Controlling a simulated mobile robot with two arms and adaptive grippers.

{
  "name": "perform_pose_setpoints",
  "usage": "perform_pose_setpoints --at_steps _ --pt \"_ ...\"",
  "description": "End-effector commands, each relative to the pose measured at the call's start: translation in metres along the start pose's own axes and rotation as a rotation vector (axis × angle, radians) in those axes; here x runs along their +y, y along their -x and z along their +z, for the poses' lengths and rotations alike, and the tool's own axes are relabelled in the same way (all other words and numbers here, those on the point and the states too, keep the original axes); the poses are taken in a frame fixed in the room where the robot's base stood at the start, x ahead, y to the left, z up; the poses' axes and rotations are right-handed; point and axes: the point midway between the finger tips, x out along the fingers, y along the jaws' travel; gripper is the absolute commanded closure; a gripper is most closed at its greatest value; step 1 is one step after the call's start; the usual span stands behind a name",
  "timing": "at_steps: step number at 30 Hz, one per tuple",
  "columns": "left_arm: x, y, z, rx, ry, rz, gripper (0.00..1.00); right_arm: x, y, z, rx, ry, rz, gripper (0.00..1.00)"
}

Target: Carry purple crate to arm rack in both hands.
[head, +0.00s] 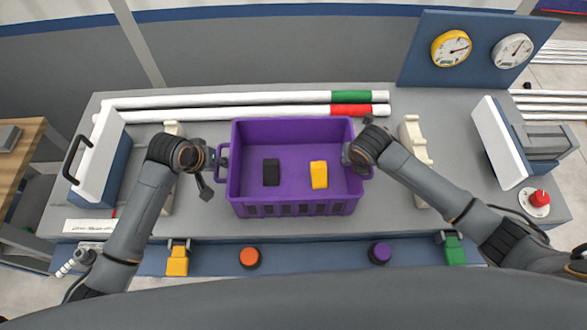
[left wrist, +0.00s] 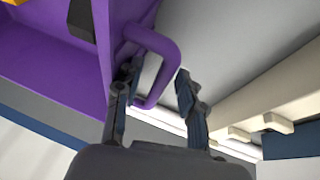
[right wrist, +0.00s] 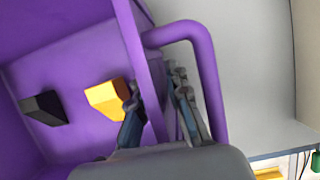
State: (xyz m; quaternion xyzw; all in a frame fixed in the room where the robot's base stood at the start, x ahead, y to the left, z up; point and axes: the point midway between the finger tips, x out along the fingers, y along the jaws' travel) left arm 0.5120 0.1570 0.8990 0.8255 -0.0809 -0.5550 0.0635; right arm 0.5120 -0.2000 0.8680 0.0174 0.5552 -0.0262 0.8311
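The purple crate (head: 290,130) stands upright on the grey bench, with a black block (head: 271,172) and a yellow block (head: 319,174) inside. My left gripper (head: 213,160) is at its left handle. In the left wrist view, its open fingers (left wrist: 155,85) stand either side of the handle bar (left wrist: 170,60). My right gripper (head: 350,155) is at the crate's right side. In the right wrist view, its spread fingers (right wrist: 157,98) straddle the crate wall, with the handle (right wrist: 210,80) outside them. No thing can be surely identified as the arm rack.
White pipes with green (head: 351,97) and red (head: 351,111) ends lie behind the crate. Cream notched supports (head: 415,143) stand on both sides. A white-and-blue handled box (head: 100,155) is at left. Coloured knobs, such as the orange one (head: 249,257), line the front edge.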

Motion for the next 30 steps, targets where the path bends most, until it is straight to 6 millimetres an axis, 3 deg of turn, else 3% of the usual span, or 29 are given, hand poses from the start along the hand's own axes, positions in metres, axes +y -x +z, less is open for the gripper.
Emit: perform_pose_setpoints --at_steps 2,4,7,8,22,30 --pt "0.0 0.0 0.0 0.0 0.0 0.0 0.63 0.0 0.0 0.0 0.0 0.0 0.0 0.86" --pt "0.0 0.0 0.0 0.0 0.0 0.0 0.77 0.0 0.0 0.0 0.0 0.0 0.0 1.0" --pt "0.0 0.0 0.0 0.0 0.001 0.0 0.97 0.0 0.0 0.0 0.0 -0.001 0.0 1.0" --pt "0.0 0.0 0.0 0.0 0.001 0.0 1.0 0.0 0.0 0.0 0.0 -0.001 0.0 1.0" --pt "0.001 0.003 -0.002 0.002 0.001 0.001 1.0 0.0 0.003 0.002 -0.003 -0.001 0.001 1.0" --pt "0.004 0.018 -0.008 0.002 0.001 0.001 1.0 0.0 0.019 0.009 -0.003 -0.001 0.001 1.0"
